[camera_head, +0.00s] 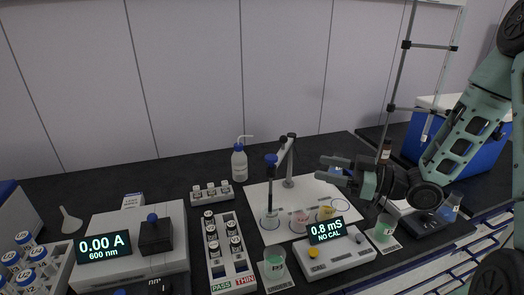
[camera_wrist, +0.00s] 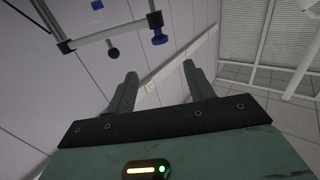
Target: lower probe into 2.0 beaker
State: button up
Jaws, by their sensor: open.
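The probe (camera_head: 271,161) has a blue cap and hangs upright from a stand arm (camera_head: 284,150). Its lower end is over or in a clear beaker (camera_head: 269,221) at the left of a white board. A pink beaker (camera_head: 299,221) and a yellow-orange beaker (camera_head: 326,212) stand to its right. I cannot read which beaker is marked 2.0. The meter (camera_head: 335,250) reads 0.8 mS, NO CAL. My gripper (camera_head: 324,169) is open and empty, to the right of the stand and above the board. Its spread fingers also show in the wrist view (camera_wrist: 162,84).
Green beakers stand in front (camera_head: 273,265) and to the right (camera_head: 384,228). A photometer (camera_head: 130,250), a vial rack (camera_head: 228,249) and a wash bottle (camera_head: 239,164) are on the left. A glass-tube frame (camera_head: 404,75) and a blue box (camera_head: 487,151) stand at right.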

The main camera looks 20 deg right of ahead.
jog(key=p+x, duration=0.4)
jog(key=x, duration=1.2)
jog(key=shift+a, duration=0.25)
jog(key=shift+w+f, duration=0.1)
jog(key=shift+w, duration=0.05)
